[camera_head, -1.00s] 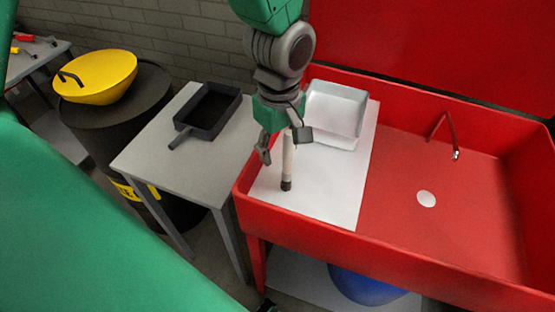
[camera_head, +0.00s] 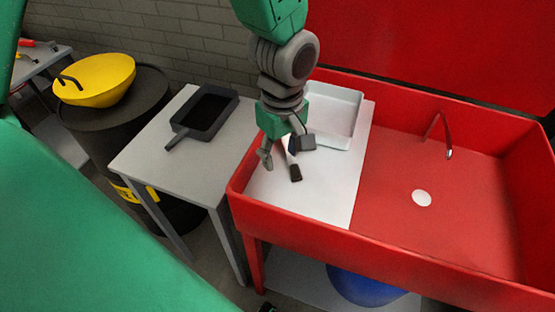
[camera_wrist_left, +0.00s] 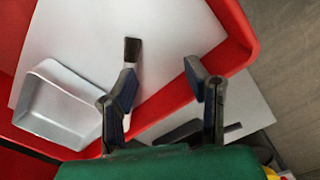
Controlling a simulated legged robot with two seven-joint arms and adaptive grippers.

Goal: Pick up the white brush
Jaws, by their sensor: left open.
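The white brush (camera_head: 290,159) has a pale handle and a dark bristle end. In the head view it is on the white board (camera_head: 325,190) at the left of the red sink, with the handle partly hidden by my left gripper (camera_head: 285,153). In the left wrist view, the dark bristles (camera_wrist_left: 132,49) show beyond the fingertips. My left gripper (camera_wrist_left: 161,70) is open there. The brush lines up with its left finger, which covers part of the handle, rather than with the middle of the gap. I cannot tell whether they touch. My right gripper is not in view.
A white tray (camera_head: 356,118) is on the board behind the gripper. The red sink (camera_head: 470,200) with a tap (camera_head: 448,140) is to the right. A grey table (camera_head: 180,165) with a black pan (camera_head: 212,112) stands left. The sink's red rim lies close to the gripper.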

